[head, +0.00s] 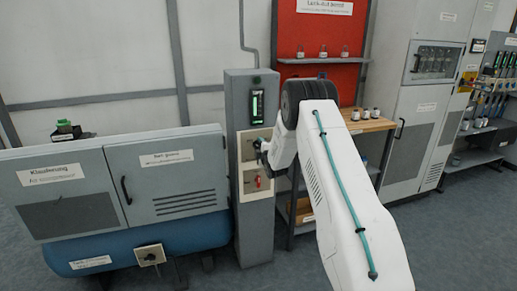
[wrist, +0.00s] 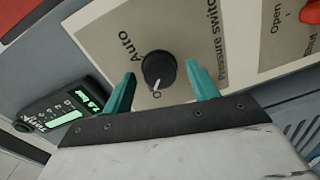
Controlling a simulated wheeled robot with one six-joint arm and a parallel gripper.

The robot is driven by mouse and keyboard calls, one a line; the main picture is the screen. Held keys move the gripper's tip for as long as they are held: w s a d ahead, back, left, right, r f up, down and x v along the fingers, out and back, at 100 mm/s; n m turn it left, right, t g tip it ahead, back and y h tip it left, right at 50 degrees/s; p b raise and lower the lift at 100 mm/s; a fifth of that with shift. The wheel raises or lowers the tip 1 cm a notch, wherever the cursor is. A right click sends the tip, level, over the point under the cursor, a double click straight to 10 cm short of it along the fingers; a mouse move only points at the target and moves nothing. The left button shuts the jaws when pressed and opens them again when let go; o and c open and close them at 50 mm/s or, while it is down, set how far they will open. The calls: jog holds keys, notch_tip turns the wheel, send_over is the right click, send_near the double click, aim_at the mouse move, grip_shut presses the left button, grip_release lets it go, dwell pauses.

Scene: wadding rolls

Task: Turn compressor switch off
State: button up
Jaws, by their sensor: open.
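The compressor switch is a black rotary knob (wrist: 158,66) on a beige plate (wrist: 95,28) marked "Auto" and "Pressure switch". Its white pointer line points down in the wrist view, toward a small mark that looks like "O". My gripper (wrist: 161,78) is open, with one teal finger on each side of the knob. I cannot tell whether the fingers touch it. In the head view, the plate (head: 247,145) is on a grey column, and my gripper (head: 262,147) is close to it; my arm partly hides that spot.
A red handle (wrist: 311,12) marked "Open" and "Shut" is on the adjacent plate. A lit green display (head: 257,106) is above the switch on the column (head: 258,235). The blue compressor tank (head: 150,243) and grey cabinet stand left; a wooden shelf (head: 372,125) stands right.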

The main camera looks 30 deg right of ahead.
jog(key=v, duration=0.6)
jog(key=shift+s, duration=0.4)
jog(key=shift+a, duration=0.1)
